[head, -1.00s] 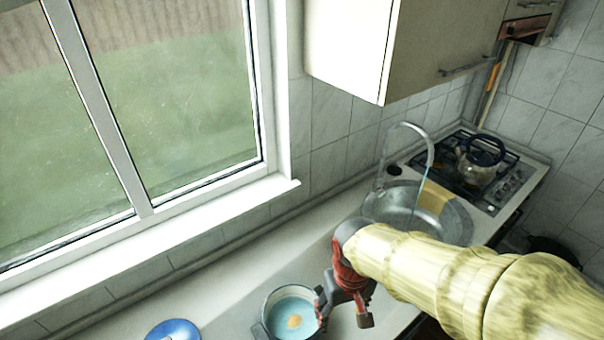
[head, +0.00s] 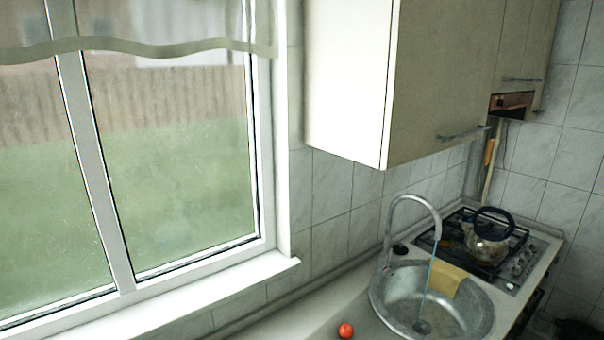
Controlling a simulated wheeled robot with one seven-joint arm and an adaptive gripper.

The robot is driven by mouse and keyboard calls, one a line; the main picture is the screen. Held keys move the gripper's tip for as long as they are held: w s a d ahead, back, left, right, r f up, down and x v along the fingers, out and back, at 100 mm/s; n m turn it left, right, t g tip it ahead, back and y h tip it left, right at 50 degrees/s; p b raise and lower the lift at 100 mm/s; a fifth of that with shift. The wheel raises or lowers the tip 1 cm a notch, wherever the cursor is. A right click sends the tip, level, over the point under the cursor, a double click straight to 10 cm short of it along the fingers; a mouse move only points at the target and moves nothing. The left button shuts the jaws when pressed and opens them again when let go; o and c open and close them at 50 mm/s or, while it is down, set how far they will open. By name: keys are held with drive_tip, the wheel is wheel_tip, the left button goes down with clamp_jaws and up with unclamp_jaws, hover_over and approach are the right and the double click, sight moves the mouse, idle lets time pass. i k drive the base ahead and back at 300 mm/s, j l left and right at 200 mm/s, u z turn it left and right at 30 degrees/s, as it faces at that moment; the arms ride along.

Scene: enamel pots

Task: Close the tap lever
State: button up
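The tap (head: 387,238) is a tall, curved metal spout at the back left of the round steel sink (head: 382,302). A thin bluish stream of water (head: 430,280) runs from its spout down into the basin. The tap lever is too small to make out clearly near the tap's base. My gripper is not in view, so I cannot tell where it is relative to the tap.
A yellow cloth (head: 447,279) lies at the sink's back edge. A glass kettle (head: 487,248) stands on the hob (head: 519,262). A small red ball-like thing (head: 345,330) is on the counter left of the sink. A wall cabinet (head: 435,90) hangs above.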

sight(388, 264)
drive_tip(key=i+l, duration=0.2)
drive_tip(key=l, duration=0.2)
drive_tip(key=i+l, duration=0.15)
drive_tip(key=l, duration=0.2)
drive_tip(key=i+l+u, duration=0.1)
drive_tip(key=l, duration=0.3)
drive_tip(key=i+j, duration=0.05)
drive_tip(key=i, duration=0.05)
